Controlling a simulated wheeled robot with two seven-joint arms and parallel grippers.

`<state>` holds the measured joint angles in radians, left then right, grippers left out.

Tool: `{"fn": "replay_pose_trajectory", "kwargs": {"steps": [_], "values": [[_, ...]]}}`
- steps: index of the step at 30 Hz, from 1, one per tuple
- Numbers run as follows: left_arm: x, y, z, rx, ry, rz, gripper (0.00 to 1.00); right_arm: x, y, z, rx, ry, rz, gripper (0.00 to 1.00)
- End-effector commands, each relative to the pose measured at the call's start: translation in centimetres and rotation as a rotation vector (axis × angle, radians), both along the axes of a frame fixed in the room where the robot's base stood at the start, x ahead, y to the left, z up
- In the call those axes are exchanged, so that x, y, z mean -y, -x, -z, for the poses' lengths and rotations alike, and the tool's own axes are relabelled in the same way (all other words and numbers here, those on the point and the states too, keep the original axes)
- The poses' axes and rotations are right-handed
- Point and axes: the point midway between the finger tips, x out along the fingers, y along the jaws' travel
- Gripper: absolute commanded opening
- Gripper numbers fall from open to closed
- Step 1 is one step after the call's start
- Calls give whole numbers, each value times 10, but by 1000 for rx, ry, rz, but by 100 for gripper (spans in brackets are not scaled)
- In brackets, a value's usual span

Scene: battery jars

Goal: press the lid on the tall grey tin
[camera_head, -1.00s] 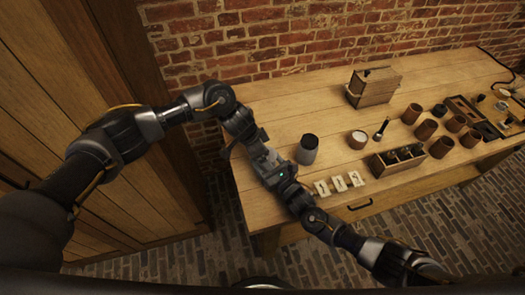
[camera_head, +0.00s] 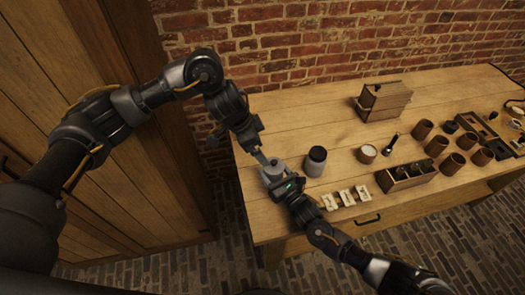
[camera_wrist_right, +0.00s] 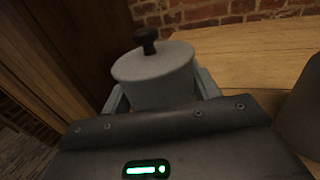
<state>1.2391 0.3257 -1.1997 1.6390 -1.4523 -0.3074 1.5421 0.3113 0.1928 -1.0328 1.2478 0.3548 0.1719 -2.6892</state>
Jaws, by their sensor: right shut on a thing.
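A tall grey tin (camera_head: 315,164) stands upright on the table, its top looking dark. It is partly cut off in the right wrist view (camera_wrist_right: 304,115). My right gripper (camera_head: 273,170) is left of the tin, apart from it. It is shut on a round grey lid with a black knob, knob up, between the fingers in the right wrist view (camera_wrist_right: 155,75). The gripper body hides the lid's lower part, so I cannot tell its depth. My left gripper (camera_head: 259,155) is close behind the right one; its fingers are too small and overlapped to read.
A wooden box (camera_head: 383,100) stands at the back. A white-topped jar (camera_head: 366,153), a black tool (camera_head: 392,146), brown cups (camera_head: 452,163) and a wooden rack (camera_head: 405,178) stand right of the tin. Pale cards (camera_head: 345,197) lie near the front edge.

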Motion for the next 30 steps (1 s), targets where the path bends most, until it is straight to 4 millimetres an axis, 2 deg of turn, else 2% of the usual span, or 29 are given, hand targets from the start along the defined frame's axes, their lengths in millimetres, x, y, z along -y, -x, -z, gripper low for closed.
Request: {"fn": "replay_pose_trajectory", "kwargs": {"steps": [11, 12, 18, 26, 30], "values": [[-3, 2, -6, -1, -1, 0, 89, 0, 0, 0, -1, 1, 0, 20], [-2, 1, -6, -1, -1, 0, 89, 0, 0, 0, -1, 1, 0, 62], [-2, 1, -6, -1, -1, 0, 89, 0, 0, 0, -1, 1, 0, 86], [-2, 1, -6, -1, -1, 0, 89, 1, 1, 0, 0, 0, 0, 86], [-2, 1, -3, -1, -1, 0, 89, 7, 9, 2, -1, 1, 0, 86]]}}
